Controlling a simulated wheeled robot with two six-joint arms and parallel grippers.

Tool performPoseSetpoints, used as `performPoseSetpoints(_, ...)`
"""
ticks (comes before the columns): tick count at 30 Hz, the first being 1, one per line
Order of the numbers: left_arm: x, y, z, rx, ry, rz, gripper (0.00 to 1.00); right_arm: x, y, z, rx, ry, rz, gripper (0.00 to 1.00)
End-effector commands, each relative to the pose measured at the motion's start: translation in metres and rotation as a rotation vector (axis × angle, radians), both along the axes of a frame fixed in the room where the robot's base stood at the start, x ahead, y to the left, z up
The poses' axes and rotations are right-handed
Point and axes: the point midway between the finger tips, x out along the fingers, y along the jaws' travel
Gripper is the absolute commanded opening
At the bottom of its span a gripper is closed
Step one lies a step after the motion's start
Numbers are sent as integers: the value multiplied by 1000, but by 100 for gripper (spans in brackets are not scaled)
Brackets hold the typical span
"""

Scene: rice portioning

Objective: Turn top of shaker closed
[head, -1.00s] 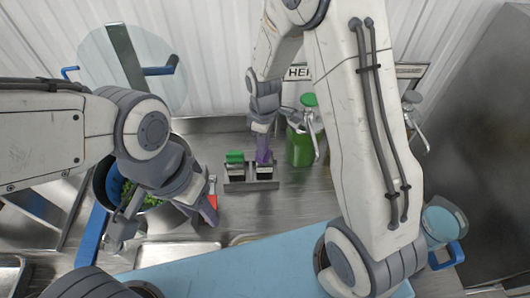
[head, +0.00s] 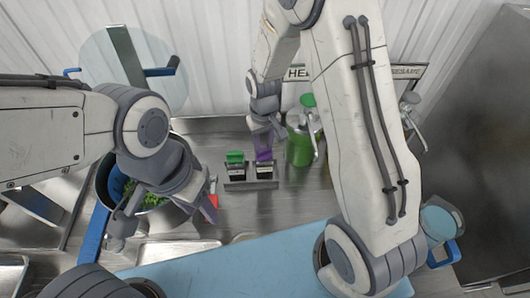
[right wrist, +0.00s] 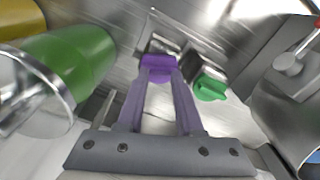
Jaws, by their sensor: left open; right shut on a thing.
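Two small dark shakers stand side by side in a metal holder (head: 250,185). The left one has a green top (head: 235,157), which also shows in the right wrist view (right wrist: 210,88). The other has a purple top (head: 264,155), seen in the right wrist view (right wrist: 158,64) between my fingertips. My right gripper (right wrist: 160,78) is shut on the purple top from above, with the shaker standing in the holder. Whether the top is open or closed cannot be told. My left gripper (head: 207,212) is open and empty, left of the holder by the pot.
A green pump bottle (head: 299,148) stands close to the right of the shakers. A pot (head: 104,185) with green contents is on the left under my left arm. A light blue board (head: 230,258) lies in front. Metal counter is clear between the board and holder.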

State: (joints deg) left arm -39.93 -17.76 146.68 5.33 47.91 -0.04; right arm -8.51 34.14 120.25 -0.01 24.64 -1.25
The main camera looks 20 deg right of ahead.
Motion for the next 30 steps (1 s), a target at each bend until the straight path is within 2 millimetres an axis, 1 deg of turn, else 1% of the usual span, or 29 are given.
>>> performPoseSetpoints(1,0,0,-3,0,0,0,50,-7,-2,-12,-5,24,-15,8)
performPoseSetpoints(10,0,0,-3,0,0,0,50,-8,-2,-12,-4,24,-44,8)
performPoseSetpoints(11,0,0,-2,0,0,0,50,-8,-2,-12,-4,24,-67,8)
performPoseSetpoints(16,0,0,0,0,0,0,50,-8,-2,-12,-2,23,-299,8)
performPoseSetpoints(19,0,0,1,0,0,0,50,-8,-1,-12,-1,23,-410,8)
performPoseSetpoints(22,0,0,2,0,0,0,50,-8,-1,-12,0,24,-465,7)
performPoseSetpoints(28,0,0,1,0,0,0,50,-8,-1,-12,1,25,-475,6)
performPoseSetpoints(29,0,0,1,0,0,0,50,-8,-1,-12,1,25,-475,40)
performPoseSetpoints(30,0,0,1,0,0,0,50,-8,-1,-12,1,25,-474,40)
